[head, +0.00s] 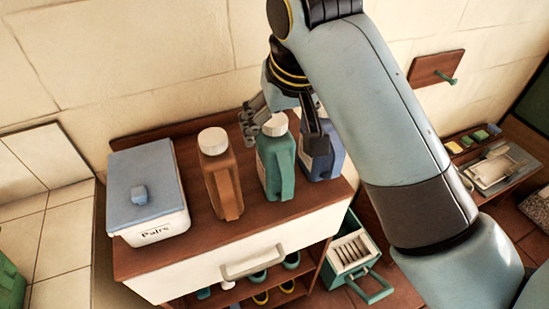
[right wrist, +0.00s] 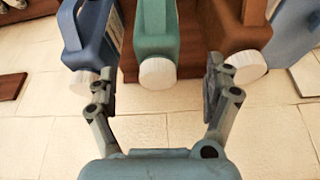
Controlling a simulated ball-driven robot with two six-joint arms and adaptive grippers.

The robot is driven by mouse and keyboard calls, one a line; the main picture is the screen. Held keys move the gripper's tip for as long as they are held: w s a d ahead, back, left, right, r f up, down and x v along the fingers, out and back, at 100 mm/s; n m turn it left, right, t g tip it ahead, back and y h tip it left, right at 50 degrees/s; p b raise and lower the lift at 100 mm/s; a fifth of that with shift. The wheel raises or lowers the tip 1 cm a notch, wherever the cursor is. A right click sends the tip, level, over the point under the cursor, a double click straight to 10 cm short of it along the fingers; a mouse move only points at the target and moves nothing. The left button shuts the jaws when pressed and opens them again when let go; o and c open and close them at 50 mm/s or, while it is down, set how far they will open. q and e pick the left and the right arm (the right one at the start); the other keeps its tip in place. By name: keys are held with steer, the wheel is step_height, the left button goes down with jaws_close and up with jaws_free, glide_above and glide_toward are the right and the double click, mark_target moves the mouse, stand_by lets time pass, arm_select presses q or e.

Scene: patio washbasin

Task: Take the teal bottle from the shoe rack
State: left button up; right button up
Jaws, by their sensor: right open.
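The teal bottle (head: 276,165) with a white cap stands upright on top of the wooden shoe rack (head: 235,222), between a brown bottle (head: 221,178) and a blue bottle (head: 330,160). My right gripper (head: 285,122) is at the teal bottle's cap, with one finger to each side. In the right wrist view the gripper (right wrist: 160,88) is open, and the teal bottle (right wrist: 168,32) lies between the fingers with its cap toward the palm. The fingers look apart from it. My left gripper is not in view.
A white box (head: 155,228) with a blue lid stands at the rack's left end. The blue and brown bottles are close beside the fingers. The tiled wall is right behind the rack.

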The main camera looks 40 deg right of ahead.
mark_target(278, 132)
steer(key=x, duration=0.4)
steer(key=shift+w+d+f, duration=0.1)
steer(key=shift+d+f, duration=0.05)
steer(key=shift+f, duration=0.2)
steer(key=p+x, duration=0.1)
steer(key=x, duration=0.3)
steer(key=shift+d+f+p, duration=0.1)
steer(key=shift+f+p, duration=0.05)
steer(key=shift+p, duration=0.15)
steer(key=shift+w+f, duration=0.25)
steer(key=shift+f, duration=0.2)
steer(key=shift+c, duration=0.4)
steer(key=c, duration=1.6)
steer(key=shift+r, duration=0.15)
steer(key=shift+c, duration=0.3)
